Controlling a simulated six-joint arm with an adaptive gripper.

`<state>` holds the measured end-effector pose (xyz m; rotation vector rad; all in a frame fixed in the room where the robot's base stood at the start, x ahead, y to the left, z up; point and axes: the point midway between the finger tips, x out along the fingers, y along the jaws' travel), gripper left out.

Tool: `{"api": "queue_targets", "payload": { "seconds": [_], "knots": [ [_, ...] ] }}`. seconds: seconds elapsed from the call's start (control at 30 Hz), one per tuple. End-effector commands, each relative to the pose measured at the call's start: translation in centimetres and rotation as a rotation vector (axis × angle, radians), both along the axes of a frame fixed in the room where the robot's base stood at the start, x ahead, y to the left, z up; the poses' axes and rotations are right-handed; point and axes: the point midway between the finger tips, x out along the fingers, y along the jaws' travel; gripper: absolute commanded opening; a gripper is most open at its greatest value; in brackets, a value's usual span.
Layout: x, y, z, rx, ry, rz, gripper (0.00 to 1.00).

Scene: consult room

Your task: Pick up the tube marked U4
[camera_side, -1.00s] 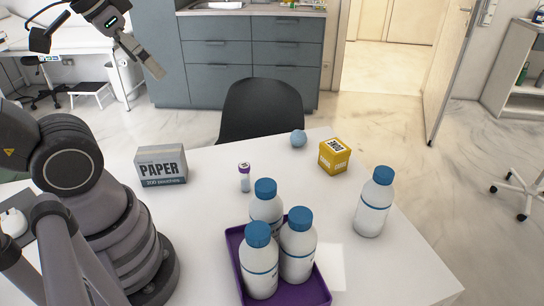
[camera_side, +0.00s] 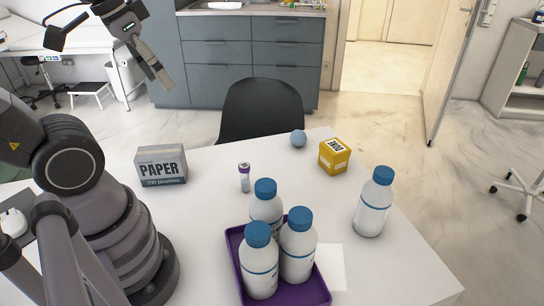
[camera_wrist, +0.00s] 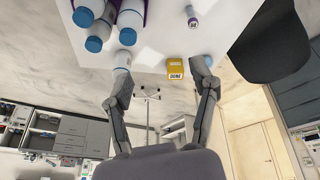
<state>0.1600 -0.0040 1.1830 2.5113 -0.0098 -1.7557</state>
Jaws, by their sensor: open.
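A small tube with a purple cap (camera_side: 244,178) stands upright on the white table (camera_side: 215,220), between the paper box and the bottles. It also shows near the top of the wrist view (camera_wrist: 192,18). The mark on its cap is too small to read. My gripper (camera_side: 160,77) is open and empty, high above the table's far left side and well away from the tube. In the wrist view its two fingers (camera_wrist: 166,78) are spread apart with nothing between them.
White bottles with blue caps (camera_side: 297,250) crowd a purple tray (camera_side: 234,250) near the tube. Another bottle (camera_side: 373,205) stands at right. A grey paper box (camera_side: 161,166), yellow box (camera_side: 334,155) and blue ball (camera_side: 298,138) are on the table. A black chair (camera_side: 262,110) stands behind.

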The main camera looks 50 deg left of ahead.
Motion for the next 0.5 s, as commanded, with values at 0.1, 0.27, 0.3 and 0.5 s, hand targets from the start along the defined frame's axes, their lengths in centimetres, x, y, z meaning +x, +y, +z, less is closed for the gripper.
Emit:
{"api": "queue_targets", "payload": {
  "seconds": [0.1, 0.27, 0.3, 0.5],
  "knots": [
    [1.3, -0.5, -2.6, -0.129, 0.214, 0.069, 0.59],
    [3.3, -1.1, -5.9, -0.373, 0.472, 0.181, 0.59],
    [3.9, -1.2, -6.6, -0.443, 0.527, 0.213, 0.59],
    [7.0, -1.0, -10.6, -0.822, 0.736, 0.393, 0.59]
  ]
}}
